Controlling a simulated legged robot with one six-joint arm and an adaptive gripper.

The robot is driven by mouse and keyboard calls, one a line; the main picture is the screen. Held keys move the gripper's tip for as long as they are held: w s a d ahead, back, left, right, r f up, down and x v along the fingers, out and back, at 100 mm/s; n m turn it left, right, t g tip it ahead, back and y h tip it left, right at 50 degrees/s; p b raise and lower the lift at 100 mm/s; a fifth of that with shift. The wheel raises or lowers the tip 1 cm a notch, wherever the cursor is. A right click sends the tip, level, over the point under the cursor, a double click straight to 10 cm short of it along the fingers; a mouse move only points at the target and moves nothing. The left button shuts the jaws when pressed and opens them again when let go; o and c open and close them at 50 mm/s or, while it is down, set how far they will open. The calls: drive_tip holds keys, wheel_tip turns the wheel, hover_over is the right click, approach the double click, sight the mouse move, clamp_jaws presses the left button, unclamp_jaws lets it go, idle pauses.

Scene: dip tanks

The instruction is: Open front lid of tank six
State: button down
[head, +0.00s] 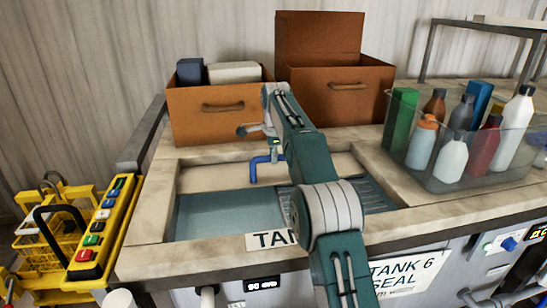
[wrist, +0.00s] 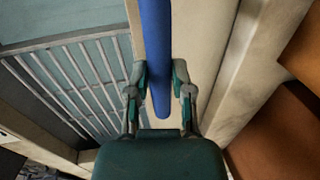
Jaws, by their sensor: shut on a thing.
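The tank (head: 195,246) has a pale stone-like rim and a cut-off front label (head: 270,240) reading "TAN". In its recess are a flat teal surface (head: 225,213) and a slatted part (head: 368,194), seen also in the wrist view (wrist: 75,80). A pale strip (head: 215,177) lies behind them. A blue bent bar, like a handle, (head: 254,172) stands over that strip. My gripper (wrist: 160,76) is shut on the blue bar (wrist: 157,35), with a finger on each side; in the head view my arm partly covers it. I cannot tell where the lid's edges lie.
Two brown boxes (head: 205,128) (head: 338,107) stand behind the tank. A clear bin of bottles (head: 455,183) is on the right. A yellow button panel (head: 103,232) is at the left. A "TANK 6 SEAL" sign (head: 408,270) is on the lower front, partly behind my arm.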

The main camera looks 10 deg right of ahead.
drive_tip(key=shift+f, duration=0.2)
drive_tip(key=c, duration=0.5)
unclamp_jaws()
drive_tip(key=shift+r, duration=0.1)
drive_tip(key=shift+s, duration=0.1)
